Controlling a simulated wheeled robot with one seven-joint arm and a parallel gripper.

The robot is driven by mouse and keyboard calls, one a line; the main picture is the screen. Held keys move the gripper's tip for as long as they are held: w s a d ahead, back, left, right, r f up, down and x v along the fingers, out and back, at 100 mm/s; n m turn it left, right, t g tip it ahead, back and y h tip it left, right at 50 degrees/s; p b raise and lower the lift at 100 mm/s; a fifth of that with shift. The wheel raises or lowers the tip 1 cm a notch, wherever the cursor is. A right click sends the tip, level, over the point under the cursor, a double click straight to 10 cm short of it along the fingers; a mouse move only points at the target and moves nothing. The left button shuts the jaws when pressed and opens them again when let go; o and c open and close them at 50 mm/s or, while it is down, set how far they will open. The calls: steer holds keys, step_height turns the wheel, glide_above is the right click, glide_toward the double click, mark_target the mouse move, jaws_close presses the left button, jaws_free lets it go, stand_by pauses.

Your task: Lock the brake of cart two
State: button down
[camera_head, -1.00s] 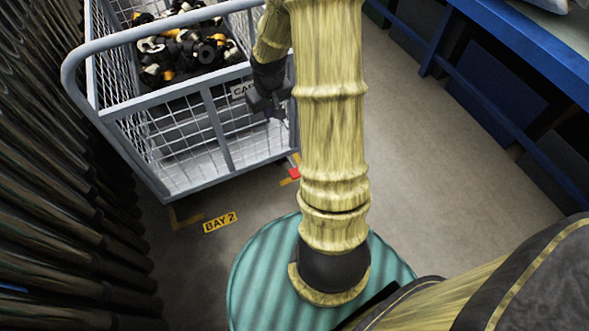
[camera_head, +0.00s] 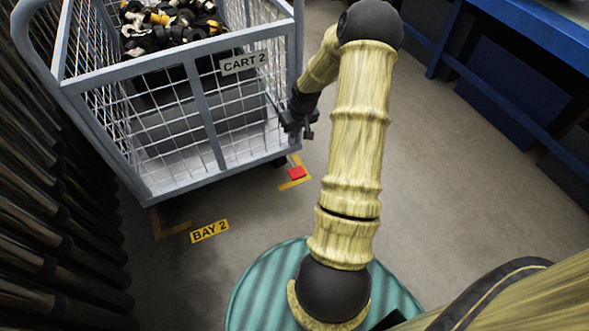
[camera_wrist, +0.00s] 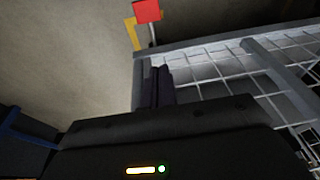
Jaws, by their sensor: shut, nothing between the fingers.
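A red brake pedal (camera_head: 297,172) sits low by the cart's near right corner, over yellow floor marking. The pedal also shows at the top of the wrist view (camera_wrist: 147,11) as a red plate on a thin stem. My gripper (camera_head: 308,134) is shut and empty beside the cart's right corner, above and apart from the pedal. Its dark fingers (camera_wrist: 157,88) point towards the cart frame in the wrist view.
Black, white and orange fittings (camera_head: 170,22) fill a dark bin in the cart. A "BAY 2" floor sign (camera_head: 209,231) lies in front. Dark tubes (camera_head: 60,215) line the left side. A blue bench (camera_head: 520,50) stands at right. The floor between is clear.

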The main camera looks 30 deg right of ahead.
steer(key=b, duration=0.3)
glide_above(294, 167)
steer(key=s+d, duration=0.1)
steer(key=s, duration=0.1)
steer(key=s+x, duration=0.1)
steer(key=x, duration=0.5)
steer(key=shift+s+d, duration=0.25)
steer(key=shift+s, duration=0.1)
steer(key=shift+f, duration=0.1)
steer(key=b+x, duration=0.3)
steer(key=x, duration=0.1)
steer(key=b+x, duration=0.3)
steer(key=x, duration=0.2)
steer(key=s+a+b+x, duration=0.1)
steer(key=b+x, duration=0.2)
steer(key=x, duration=0.1)
steer(key=shift+w+f, duration=0.1)
steer(key=shift+f, duration=0.4)
steer(key=shift+d, duration=0.15)
